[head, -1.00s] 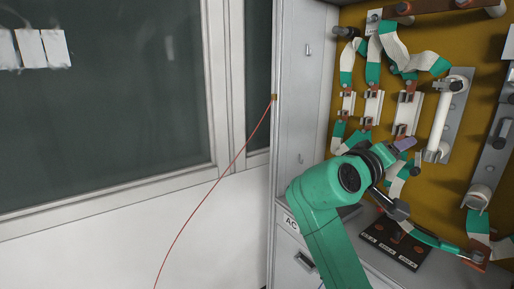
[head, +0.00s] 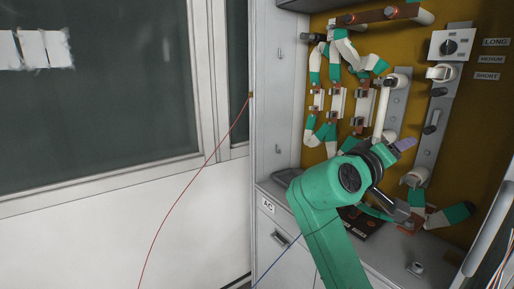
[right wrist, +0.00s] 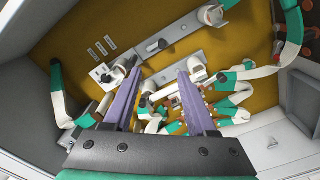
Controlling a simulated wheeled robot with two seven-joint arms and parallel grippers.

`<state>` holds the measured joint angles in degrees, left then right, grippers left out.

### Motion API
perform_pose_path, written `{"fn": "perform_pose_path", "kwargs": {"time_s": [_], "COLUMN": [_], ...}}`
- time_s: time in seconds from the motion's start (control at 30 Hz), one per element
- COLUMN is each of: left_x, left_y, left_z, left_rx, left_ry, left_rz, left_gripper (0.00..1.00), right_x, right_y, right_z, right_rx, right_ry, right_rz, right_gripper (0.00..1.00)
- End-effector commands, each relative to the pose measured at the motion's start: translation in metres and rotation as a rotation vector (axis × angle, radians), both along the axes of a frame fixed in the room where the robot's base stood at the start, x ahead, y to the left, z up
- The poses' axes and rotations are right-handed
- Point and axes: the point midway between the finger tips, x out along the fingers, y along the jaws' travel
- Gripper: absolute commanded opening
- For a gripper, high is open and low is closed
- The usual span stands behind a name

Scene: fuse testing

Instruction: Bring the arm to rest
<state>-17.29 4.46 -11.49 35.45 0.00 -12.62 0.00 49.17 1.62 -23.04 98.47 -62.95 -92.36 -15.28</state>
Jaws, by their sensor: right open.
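My right arm, green, reaches up from the bottom of the head view. My right gripper (head: 404,144) is in front of the lower part of the mustard fuse panel (head: 425,95), and only a purple finger shows past the black wrist. The gripper seems clear of the panel's parts, though the exact gap cannot be told. My left gripper is not in view.
White fuse holders (head: 333,103), a long white fuse (head: 386,105) and a dial switch (head: 450,46) are on the panel. A black labelled block (head: 362,222) sits on the ledge below, partly behind my arm.

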Motion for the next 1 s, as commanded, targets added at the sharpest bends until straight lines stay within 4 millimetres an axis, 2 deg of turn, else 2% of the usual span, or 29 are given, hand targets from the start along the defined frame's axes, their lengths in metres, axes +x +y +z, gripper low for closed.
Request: {"fn": "perform_pose_path", "kwargs": {"time_s": [0.33,0.47,0.57,0.67,0.77,0.83,0.9,1.0], "left_x": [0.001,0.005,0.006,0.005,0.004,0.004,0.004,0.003], "left_y": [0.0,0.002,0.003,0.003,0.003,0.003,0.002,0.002], "left_z": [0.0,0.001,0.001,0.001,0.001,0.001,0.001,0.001], "left_rx": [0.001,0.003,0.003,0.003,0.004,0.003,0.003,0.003], "left_ry": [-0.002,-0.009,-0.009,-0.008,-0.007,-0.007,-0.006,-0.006], "left_rz": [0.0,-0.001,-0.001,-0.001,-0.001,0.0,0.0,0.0], "left_gripper": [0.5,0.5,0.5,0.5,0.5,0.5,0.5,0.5], "right_x": [0.009,0.012,0.013,0.011,0.003,-0.008,-0.027,-0.064], "right_y": [-0.004,-0.005,-0.007,-0.007,-0.007,-0.004,-0.001,0.007], "right_z": [-0.049,-0.079,-0.111,-0.149,-0.196,-0.237,-0.284,-0.344], "right_rx": [0.078,0.125,0.179,0.247,0.334,0.414,0.517,0.67], "right_ry": [0.07,0.112,0.156,0.209,0.274,0.333,0.399,0.489], "right_rz": [0.061,0.093,0.127,0.166,0.206,0.24,0.273,0.309], "right_gripper": [0.57,0.57,0.57,0.57,0.57,0.57,0.57,0.57]}}
